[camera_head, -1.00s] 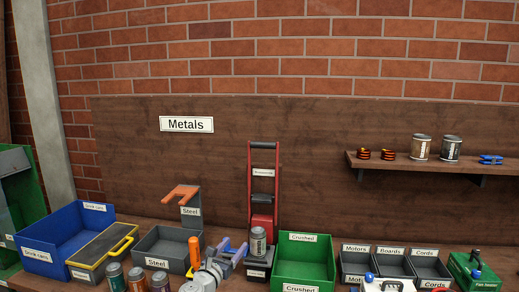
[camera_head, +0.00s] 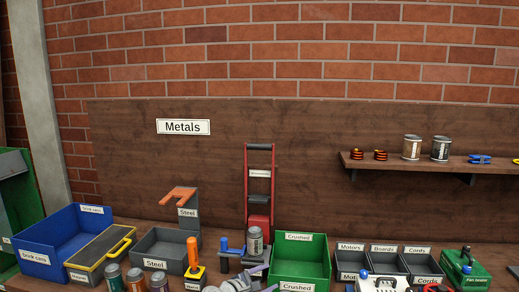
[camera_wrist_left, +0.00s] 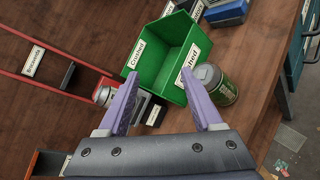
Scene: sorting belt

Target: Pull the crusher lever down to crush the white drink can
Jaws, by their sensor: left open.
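The crusher (camera_head: 272,185) is a tall red frame with a dark handle bar (camera_head: 259,146) across its top, raised. A grey-white drink can (camera_head: 255,240) stands upright on its base, below the red press block (camera_head: 259,221). In the left wrist view the red frame (camera_wrist_left: 60,75) lies at the left and the can (camera_wrist_left: 103,95) shows partly behind a finger. My left gripper (camera_head: 264,277) is open and empty, low in front of the crusher base and green bin. Its two purple fingers (camera_wrist_left: 160,82) stand wide apart, away from the handle.
The green Crushed bin (camera_head: 324,262) stands right of the crusher; a green can (camera_wrist_left: 218,85) is near it. Grey Steel bin (camera_head: 145,257), blue bin (camera_head: 40,251) and several front cans (camera_head: 136,279) are left. A shelf (camera_head: 430,164) juts out at right.

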